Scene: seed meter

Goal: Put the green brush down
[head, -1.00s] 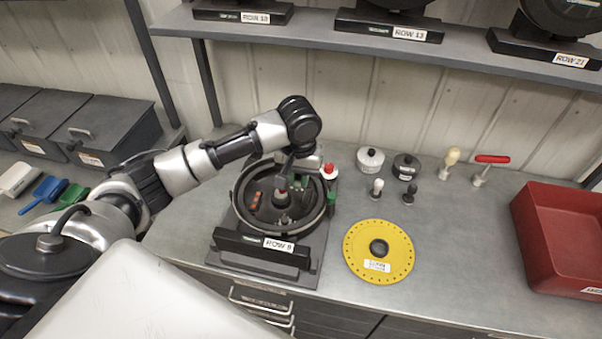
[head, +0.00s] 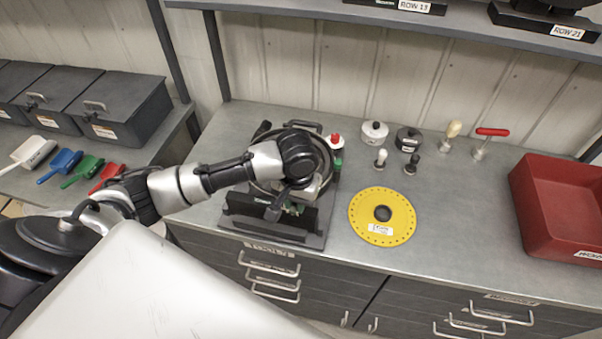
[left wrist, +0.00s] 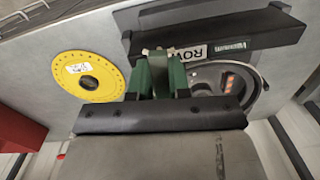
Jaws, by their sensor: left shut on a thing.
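My left gripper (head: 284,207) is over the front part of the seed meter (head: 232,220), partly hidden by its own wrist. It is shut on the green brush (head: 293,209), of which only a small part shows below the wrist. I cannot tell whether the brush touches the meter. My right gripper is not in view.
A yellow seed disc (head: 366,225) lies right of the meter. A red bin (head: 545,225) is at the right. Coloured scoops (head: 86,170) lie at the left. The bench between disc and bin is clear.

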